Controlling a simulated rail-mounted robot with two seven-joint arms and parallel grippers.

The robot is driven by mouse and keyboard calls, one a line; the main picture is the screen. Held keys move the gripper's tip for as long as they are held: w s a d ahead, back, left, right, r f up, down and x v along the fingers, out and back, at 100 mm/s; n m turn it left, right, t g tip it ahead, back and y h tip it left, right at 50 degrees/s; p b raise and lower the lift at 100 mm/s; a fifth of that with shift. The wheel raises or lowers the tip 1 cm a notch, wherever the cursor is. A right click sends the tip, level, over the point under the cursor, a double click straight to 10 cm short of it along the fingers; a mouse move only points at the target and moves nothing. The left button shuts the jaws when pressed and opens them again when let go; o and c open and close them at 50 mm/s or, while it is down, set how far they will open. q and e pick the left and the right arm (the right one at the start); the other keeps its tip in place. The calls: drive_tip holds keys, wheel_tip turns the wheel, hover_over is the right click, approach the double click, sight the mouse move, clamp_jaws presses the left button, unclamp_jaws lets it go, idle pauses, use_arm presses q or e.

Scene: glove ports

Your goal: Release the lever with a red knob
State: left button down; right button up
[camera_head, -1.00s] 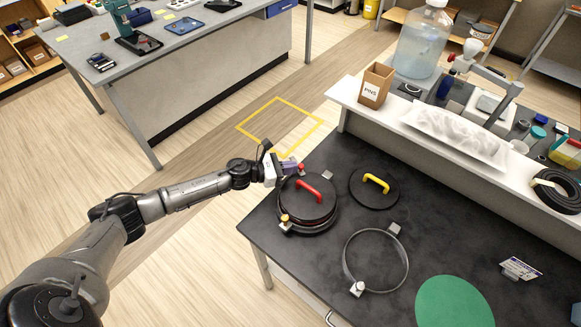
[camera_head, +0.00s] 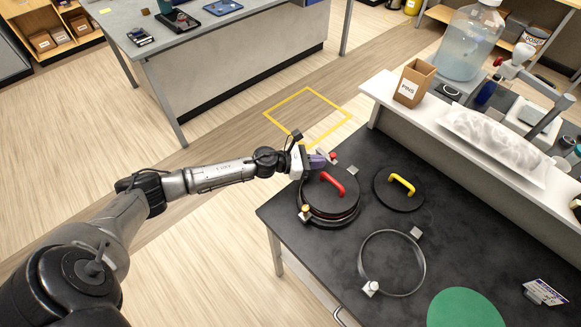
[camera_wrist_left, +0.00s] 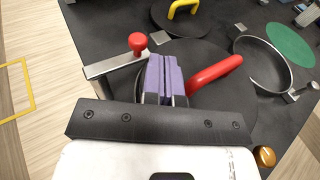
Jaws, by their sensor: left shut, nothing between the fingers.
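The red knob (camera_head: 333,155) sits on a lever at the back edge of a round port with a black lid (camera_head: 318,203). In the left wrist view the red knob (camera_wrist_left: 138,42) stands above a pale metal lever bar (camera_wrist_left: 112,64). My left gripper (camera_head: 318,160) has purple fingers and is shut and empty. In the wrist view these fingers (camera_wrist_left: 166,76) lie right beside the lever, between the knob and the lid's red handle (camera_wrist_left: 215,72). I cannot tell whether they touch the lever. My right gripper is not in view.
An orange-knobbed lever (camera_head: 305,209) sits at the port's near side. A black lid with a yellow handle (camera_head: 402,184), an open metal ring (camera_head: 424,270) and a green disc (camera_head: 465,308) are to the right. A raised white shelf (camera_head: 440,125) borders the back.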

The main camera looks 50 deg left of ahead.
use_arm(q)
drive_tip(key=s+a+r+b, duration=0.1)
drive_tip(key=s+a+r, duration=0.1)
drive_tip(key=s, duration=0.9)
